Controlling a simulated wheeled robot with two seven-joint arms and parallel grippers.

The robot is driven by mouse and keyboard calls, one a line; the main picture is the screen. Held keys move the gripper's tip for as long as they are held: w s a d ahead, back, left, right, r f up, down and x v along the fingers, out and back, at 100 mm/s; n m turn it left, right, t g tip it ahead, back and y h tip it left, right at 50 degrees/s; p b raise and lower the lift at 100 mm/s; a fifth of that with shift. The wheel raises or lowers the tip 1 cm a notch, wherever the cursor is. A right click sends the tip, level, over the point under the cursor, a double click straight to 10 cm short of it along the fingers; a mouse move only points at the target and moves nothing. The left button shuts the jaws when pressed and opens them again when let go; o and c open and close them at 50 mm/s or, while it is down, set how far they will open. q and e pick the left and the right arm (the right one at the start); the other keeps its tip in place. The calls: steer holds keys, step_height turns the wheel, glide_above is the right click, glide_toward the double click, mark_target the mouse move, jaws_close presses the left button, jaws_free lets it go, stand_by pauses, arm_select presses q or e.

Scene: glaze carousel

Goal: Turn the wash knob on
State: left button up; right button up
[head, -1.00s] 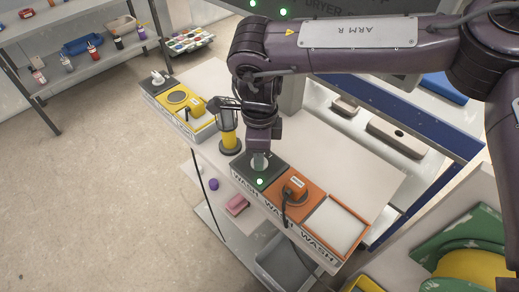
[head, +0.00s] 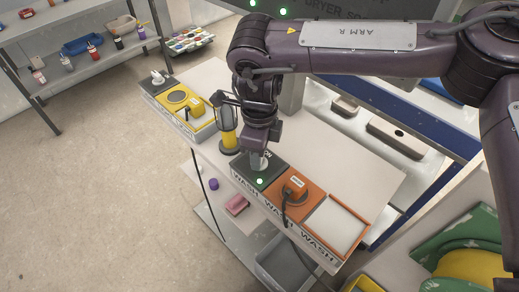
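The wash knob sits on the dark grey wash panel (head: 270,180), at the left end of the row labelled WASH. A green lamp (head: 260,181) glows on this panel. Part of the word ON shows behind the gripper. My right gripper (head: 259,162) points down at the knob, its fingers over a pale grey piece that looks like the knob. The gripper hides most of it, and I cannot tell whether the fingers are closed on it. My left gripper is not in view.
An orange wash unit (head: 293,188) with a dark hose and a white-topped tray (head: 335,225) stand right of the panel. Yellow units (head: 185,110) sit farther left. The white bench top behind is clear.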

steer(key=o, duration=0.4)
step_height(320, 180, up, 8)
steer(key=shift+f+b, duration=0.1)
steer(key=shift+b, duration=0.3)
stand_by(0.3)
